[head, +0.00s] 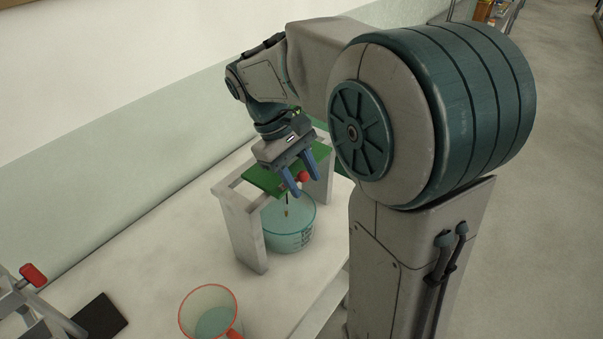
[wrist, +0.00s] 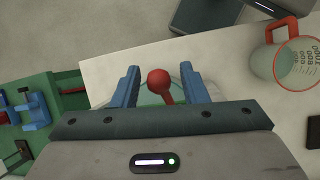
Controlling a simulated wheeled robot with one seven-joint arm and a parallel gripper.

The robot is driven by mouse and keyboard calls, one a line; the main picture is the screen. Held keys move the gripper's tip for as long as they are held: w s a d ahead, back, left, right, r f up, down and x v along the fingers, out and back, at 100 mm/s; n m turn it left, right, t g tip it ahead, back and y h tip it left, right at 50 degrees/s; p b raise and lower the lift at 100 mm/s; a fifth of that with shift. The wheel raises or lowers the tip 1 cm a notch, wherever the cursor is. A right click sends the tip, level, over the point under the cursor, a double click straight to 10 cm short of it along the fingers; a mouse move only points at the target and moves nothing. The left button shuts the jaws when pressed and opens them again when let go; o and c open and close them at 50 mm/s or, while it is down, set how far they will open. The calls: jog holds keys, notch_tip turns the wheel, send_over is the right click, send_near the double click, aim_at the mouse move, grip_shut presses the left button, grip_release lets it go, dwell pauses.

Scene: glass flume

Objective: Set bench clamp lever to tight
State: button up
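A red ball knob (wrist: 158,78) on a short red stem, which looks like the clamp lever, shows in the wrist view between my gripper's (wrist: 160,85) two blue fingers. The fingers stand apart, with a gap on each side of the knob. In the head view the knob (head: 304,176) shows between the fingers of my gripper (head: 304,184), at the front edge of a green plate (head: 270,180) on a pale frame (head: 247,230). The lever's base and any tight marking are hidden.
A glass bowl with teal liquid (head: 290,238) stands under the frame. A clear jug with a red rim and handle (head: 208,307) stands in front, also in the wrist view (wrist: 285,62). A metal stand with a red handle (head: 34,275) and a dark pad (head: 100,316) are at left.

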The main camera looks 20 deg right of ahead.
jog(key=shift+r, duration=0.1)
jog(key=v, duration=1.3)
jog(key=shift+w+r+b, duration=0.2)
jog(key=shift+r+b, duration=0.1)
jog(key=shift+b, duration=0.15)
